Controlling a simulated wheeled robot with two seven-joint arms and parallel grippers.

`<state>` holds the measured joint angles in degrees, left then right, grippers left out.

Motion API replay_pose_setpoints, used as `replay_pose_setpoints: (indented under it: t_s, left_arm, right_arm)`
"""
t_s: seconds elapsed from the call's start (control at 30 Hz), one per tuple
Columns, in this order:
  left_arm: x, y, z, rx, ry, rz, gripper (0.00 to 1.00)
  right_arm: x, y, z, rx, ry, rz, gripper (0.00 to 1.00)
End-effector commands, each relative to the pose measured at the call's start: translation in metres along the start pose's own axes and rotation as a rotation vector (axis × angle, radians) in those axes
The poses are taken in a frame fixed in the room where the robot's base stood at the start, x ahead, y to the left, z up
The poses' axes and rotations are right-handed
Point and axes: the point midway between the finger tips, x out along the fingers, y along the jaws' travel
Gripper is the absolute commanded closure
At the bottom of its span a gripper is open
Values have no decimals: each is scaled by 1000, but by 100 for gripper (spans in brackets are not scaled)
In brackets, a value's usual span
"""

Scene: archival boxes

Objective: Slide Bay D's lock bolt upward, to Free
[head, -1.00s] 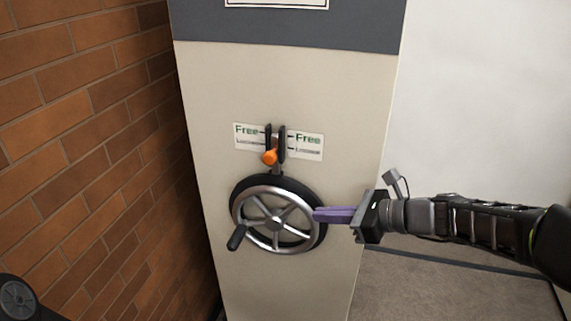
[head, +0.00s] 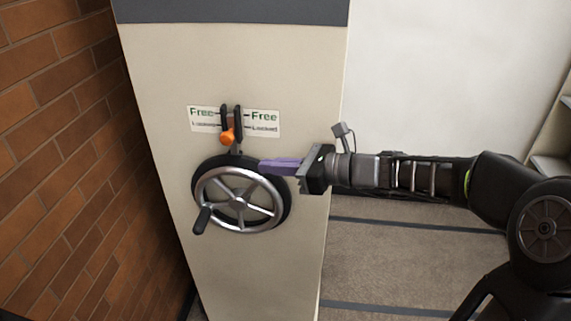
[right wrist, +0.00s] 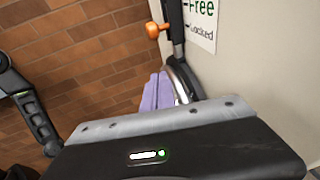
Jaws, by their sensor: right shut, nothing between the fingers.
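The lock bolt's orange knob (head: 227,137) sits low between two dark upright guides (head: 238,118), about level with or just below the "Locked" marks on the label plate (head: 265,121). "Free" is printed above. In the right wrist view the knob (right wrist: 153,29) shows beyond my fingertips. My right gripper (head: 262,165) comes in from the right with its purple fingers together and empty. Its tips are below and right of the knob, apart from it, near the top right rim of the spoked handwheel (head: 240,203). In the right wrist view the shut fingers (right wrist: 158,92) overlap the wheel's rim. My left gripper is not seen.
The handwheel with its dark crank handle (head: 202,220) is just below the bolt on the beige end panel (head: 270,270). A brick wall (head: 60,150) stands close on the left. Open carpeted floor (head: 400,260) lies to the right of the panel.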

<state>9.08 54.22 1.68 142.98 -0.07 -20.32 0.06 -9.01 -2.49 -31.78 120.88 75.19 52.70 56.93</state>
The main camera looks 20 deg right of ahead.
Motion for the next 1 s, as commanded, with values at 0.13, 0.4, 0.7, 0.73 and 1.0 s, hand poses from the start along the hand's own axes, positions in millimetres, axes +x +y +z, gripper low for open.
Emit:
replay_pose_setpoints:
  t_s: [0.13,0.4,0.7,0.73,1.0]
  left_arm:
    - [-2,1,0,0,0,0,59]
    - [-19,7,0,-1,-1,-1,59]
    - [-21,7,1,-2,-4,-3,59]
    - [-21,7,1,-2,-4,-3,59]
    - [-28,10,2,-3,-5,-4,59]
  right_arm:
    - [33,2,0,1,4,5,100]
    - [54,0,31,-2,0,1,100]
    - [58,0,39,0,1,0,100]
    - [58,0,39,0,1,0,100]
    - [55,0,49,-1,0,-1,100]
